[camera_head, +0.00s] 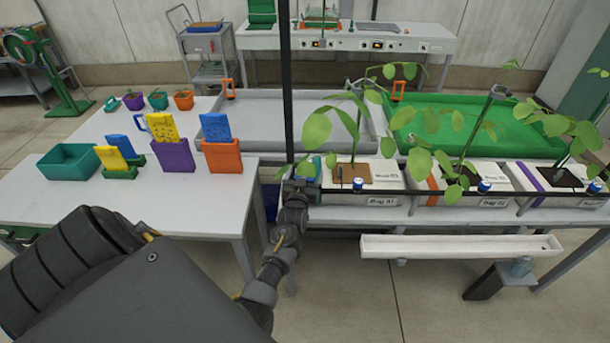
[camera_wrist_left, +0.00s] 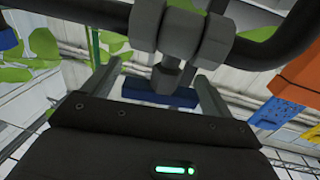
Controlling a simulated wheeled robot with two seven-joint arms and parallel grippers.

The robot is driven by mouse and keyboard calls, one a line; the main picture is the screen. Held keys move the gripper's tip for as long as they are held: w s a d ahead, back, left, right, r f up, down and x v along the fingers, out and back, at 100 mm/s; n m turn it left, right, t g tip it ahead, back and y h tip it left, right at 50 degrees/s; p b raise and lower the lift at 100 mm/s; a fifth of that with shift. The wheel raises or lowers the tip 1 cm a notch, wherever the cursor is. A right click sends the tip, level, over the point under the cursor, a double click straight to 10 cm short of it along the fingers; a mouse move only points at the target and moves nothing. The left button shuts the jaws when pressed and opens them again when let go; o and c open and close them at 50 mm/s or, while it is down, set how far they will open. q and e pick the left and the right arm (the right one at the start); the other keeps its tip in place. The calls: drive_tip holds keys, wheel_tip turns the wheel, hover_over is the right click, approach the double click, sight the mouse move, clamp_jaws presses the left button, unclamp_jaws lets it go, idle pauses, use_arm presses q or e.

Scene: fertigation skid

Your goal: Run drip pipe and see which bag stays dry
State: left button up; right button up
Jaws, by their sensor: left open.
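Three white grow bags with leafy plants lie in a row: the left bag (camera_head: 385,172), middle bag (camera_head: 505,180) and right bag (camera_head: 525,177). A thin dark drip pipe (camera_head: 430,191) runs along their front. Small blue-and-white fittings (camera_head: 358,184) sit at each bag. My left gripper (camera_head: 299,184) is at the pipe's left end, by a dark upright pipe (camera_head: 287,90). In the left wrist view its open fingers (camera_wrist_left: 158,90) stand either side of a blue handle (camera_wrist_left: 160,93) under a grey fitting (camera_wrist_left: 180,35); contact cannot be told. Wetness of the bags cannot be told.
Left, a white table (camera_head: 110,205) holds coloured pots with cards. Grey (camera_head: 255,110) and green (camera_head: 470,140) trays lie behind.

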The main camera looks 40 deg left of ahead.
use_arm(q)
drive_tip(key=c, duration=1)
